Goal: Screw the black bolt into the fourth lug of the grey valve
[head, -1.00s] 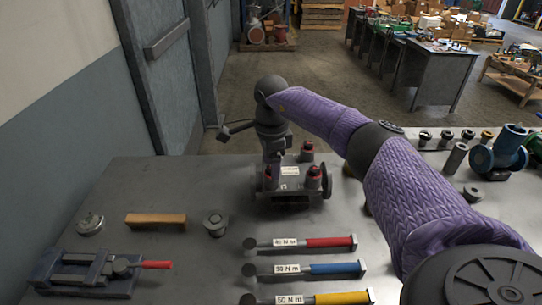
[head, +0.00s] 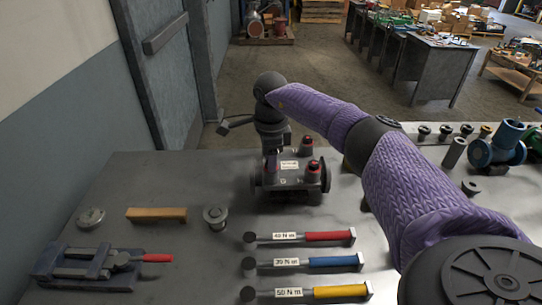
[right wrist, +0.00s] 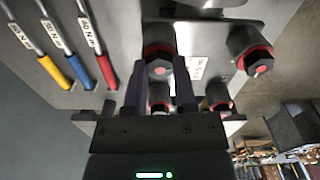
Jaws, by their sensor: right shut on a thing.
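The grey valve (head: 292,181) lies near the back edge of the steel table, with dark round flanges at its sides. Black bolts with red markings stand on its lugs: one at the back right (head: 307,146) and one at the front right (head: 314,166). My right gripper (head: 271,165) points down over the valve's left side and is shut on the front-left black bolt, whose head (right wrist: 158,66) shows between the fingers in the right wrist view. The back-left bolt (right wrist: 258,65) stands beside it there. How deep the held bolt sits is hidden. My left gripper is out of view.
Torque wrenches with red (head: 328,236), blue (head: 335,261) and yellow (head: 341,290) handles lie in front of the valve. A wooden block (head: 156,214), a round steel part (head: 215,217) and a vise (head: 85,264) lie left. A blue-green fitting (head: 500,147) stands right.

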